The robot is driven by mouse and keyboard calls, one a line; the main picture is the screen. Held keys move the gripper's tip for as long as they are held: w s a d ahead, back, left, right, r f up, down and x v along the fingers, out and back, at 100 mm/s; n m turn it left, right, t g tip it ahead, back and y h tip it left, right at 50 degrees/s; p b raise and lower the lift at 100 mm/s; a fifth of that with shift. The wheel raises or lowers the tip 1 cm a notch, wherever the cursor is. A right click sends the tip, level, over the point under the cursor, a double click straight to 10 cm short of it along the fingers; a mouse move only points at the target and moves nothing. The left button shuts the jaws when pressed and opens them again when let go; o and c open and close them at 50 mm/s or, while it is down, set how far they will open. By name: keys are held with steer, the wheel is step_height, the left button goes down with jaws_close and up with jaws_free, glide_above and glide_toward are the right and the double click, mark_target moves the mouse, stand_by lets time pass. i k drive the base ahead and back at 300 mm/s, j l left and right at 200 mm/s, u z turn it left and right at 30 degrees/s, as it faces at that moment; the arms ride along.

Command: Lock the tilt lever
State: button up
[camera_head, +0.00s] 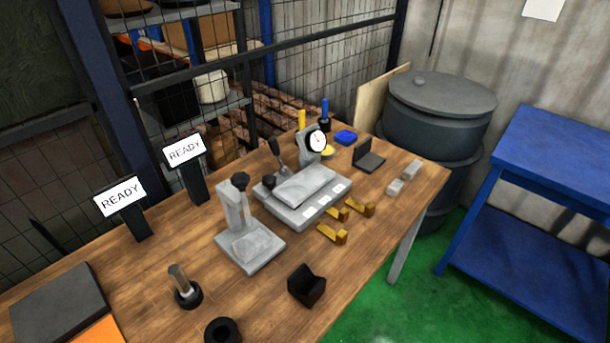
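A grey machine fixture (309,212) with a flat tilted-looking top plate (306,186) stands on the wooden table. A dark lever (274,148) rises at its back left and leans to the left. A black knob (268,181) sits at its left end. Which of these is the tilt lever, and whether it is locked, I cannot tell at this size. A round white dial gauge (317,141) is mounted at the fixture's back. My gripper is not in view.
A grey stand (249,250) with a black knob is left of the fixture. Brass pieces (333,233) lie in front of it. A black block (306,285) is near the front edge. Two READY signs (120,196) (185,151) stand behind. A blue table (550,140) is at right.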

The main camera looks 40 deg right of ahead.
mark_target(273, 144)
steer(key=i+l+u, duration=0.1)
steer(key=l, duration=0.25)
steer(key=i+l+u, duration=0.1)
steer(key=l, duration=0.25)
steer(key=i+l+u, duration=0.1)
steer(key=i+l, duration=0.15)
steer(key=i+l+u, duration=0.1)
steer(key=l, duration=0.4)
steer(key=i+l+u, duration=0.1)
steer(key=l, duration=0.3)
steer(key=i+l+u, duration=0.1)
steer(key=l, duration=0.25)
